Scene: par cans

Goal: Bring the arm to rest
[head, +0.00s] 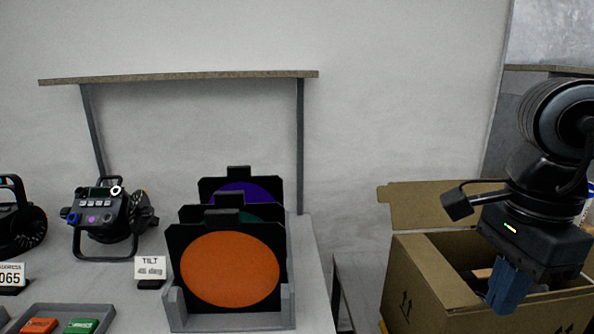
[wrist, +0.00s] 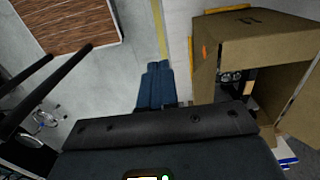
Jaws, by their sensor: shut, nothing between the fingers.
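My gripper (head: 509,286) is at the right of the head view, pointing down in front of the open cardboard box (head: 447,290). Its blue fingers are together with nothing between them. In the wrist view the shut fingers (wrist: 157,75) point out over bare grey floor, and the box (wrist: 228,60) stands to their right. My arm is bent above the box in the head view. Part of the box's inside is hidden behind my gripper, and I cannot tell whether the fingers touch the box.
A table at the left holds a rack of framed colour filters (head: 230,268), a par can (head: 108,220), a TILT card (head: 150,268) and a grey tray (head: 100,312). A shelf (head: 180,76) is above. The wrist view shows a brown slatted surface (wrist: 68,22) and floor.

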